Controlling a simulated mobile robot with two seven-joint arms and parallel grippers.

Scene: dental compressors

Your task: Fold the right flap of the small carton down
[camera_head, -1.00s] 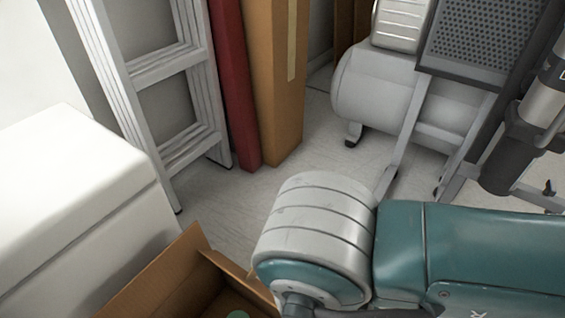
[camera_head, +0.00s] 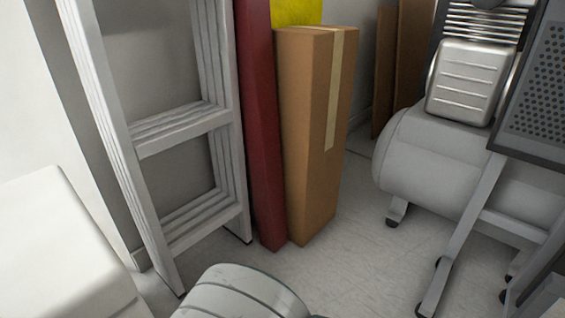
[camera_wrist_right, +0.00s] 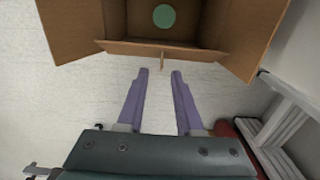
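The small brown carton (camera_wrist_right: 140,48) is at the top of the right wrist view, open, with its far part cut off by the frame. A green disc (camera_wrist_right: 164,16) shows inside it. One flap (camera_wrist_right: 72,27) spreads outward on the picture's left and another flap (camera_wrist_right: 247,36) on the picture's right. A small brown tab sticks out from the near edge. My right gripper (camera_wrist_right: 160,73) is open and empty, its purple fingers pointing at the near edge, apparently short of it. The carton and my left gripper are not in the head view.
In the head view, a ladder (camera_head: 185,135), a red panel (camera_head: 260,130) and a tall cardboard box (camera_head: 305,150) stand at the back. A grey compressor tank (camera_head: 430,165) is on the right, a white cabinet (camera_head: 65,245) on the left. Pale floor (camera_head: 360,250) is clear between.

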